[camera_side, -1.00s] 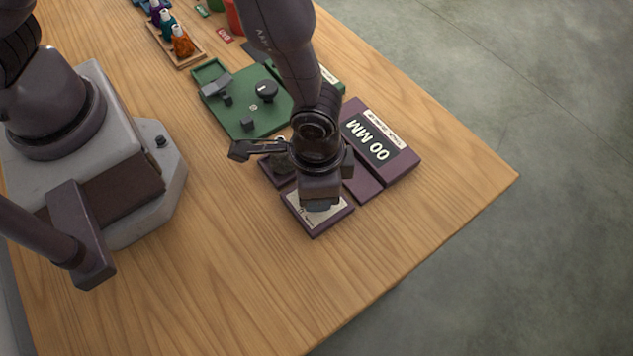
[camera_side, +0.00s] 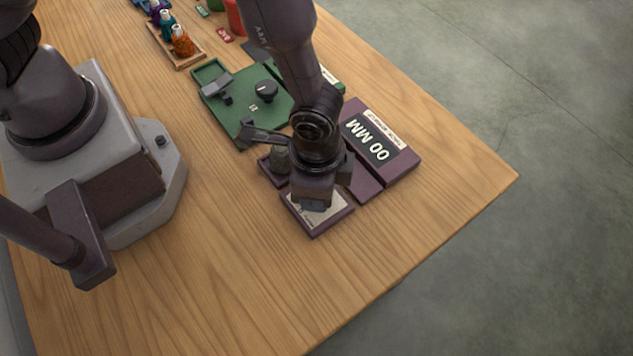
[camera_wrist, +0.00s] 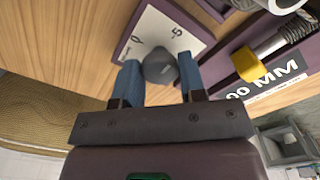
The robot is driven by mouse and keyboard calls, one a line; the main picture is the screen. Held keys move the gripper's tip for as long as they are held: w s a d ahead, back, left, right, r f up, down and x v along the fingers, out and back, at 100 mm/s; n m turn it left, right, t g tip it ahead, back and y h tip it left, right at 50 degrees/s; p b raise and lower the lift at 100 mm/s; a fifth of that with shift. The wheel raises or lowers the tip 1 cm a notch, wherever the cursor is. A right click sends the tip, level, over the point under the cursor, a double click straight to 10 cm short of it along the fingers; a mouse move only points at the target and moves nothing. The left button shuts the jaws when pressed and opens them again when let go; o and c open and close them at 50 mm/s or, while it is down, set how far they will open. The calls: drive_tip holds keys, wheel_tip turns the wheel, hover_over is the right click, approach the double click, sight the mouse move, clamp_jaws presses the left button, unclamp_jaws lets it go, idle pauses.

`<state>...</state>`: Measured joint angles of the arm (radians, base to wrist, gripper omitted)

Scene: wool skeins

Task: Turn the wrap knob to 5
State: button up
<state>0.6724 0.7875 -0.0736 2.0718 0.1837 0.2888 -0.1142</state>
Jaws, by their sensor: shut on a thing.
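The wrap knob (camera_wrist: 160,70) is a dark grey knob on a pale dial plate (camera_wrist: 150,30) in the wrist view. The plate shows a "5" and a "0". My gripper (camera_wrist: 158,59) has its two blue fingers on either side of the knob, shut on it. I cannot tell which mark the knob points at. In the side view my gripper (camera_side: 314,203) is over the dial plate (camera_side: 333,216) at the front of the purple device, and hides the knob.
A purple display box (camera_side: 400,165) beside the dial reads "00 MM". A yellow block (camera_wrist: 246,65) on a metal shaft shows in the wrist view. A green device (camera_side: 235,112) with a black knob stands behind. The table in front is clear.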

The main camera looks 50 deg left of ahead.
drive_tip(key=o, duration=0.9)
drive_tip(key=shift+r, duration=0.1)
wheel_tip(320, 180, up, 13)
drive_tip(key=shift+f, duration=0.1)
drive_tip(key=s+a+r+n+t, duration=0.2)
drive_tip(key=a+r+n, duration=0.1)
drive_tip(key=a+r, duration=0.3)
drive_tip(key=s+a+r+n+t, duration=0.1)
drive_tip(key=a+r+n, duration=0.2)
drive_tip(key=a+r, duration=0.3)
drive_tip(key=s+a+r+n+t, duration=0.2)
drive_tip(key=a+r, duration=0.5)
drive_tip(key=a, duration=0.4)
drive_tip(key=shift+s+n+t, duration=0.3)
drive_tip(key=shift+s+n, duration=0.05)
drive_tip(key=shift+n, duration=0.15)
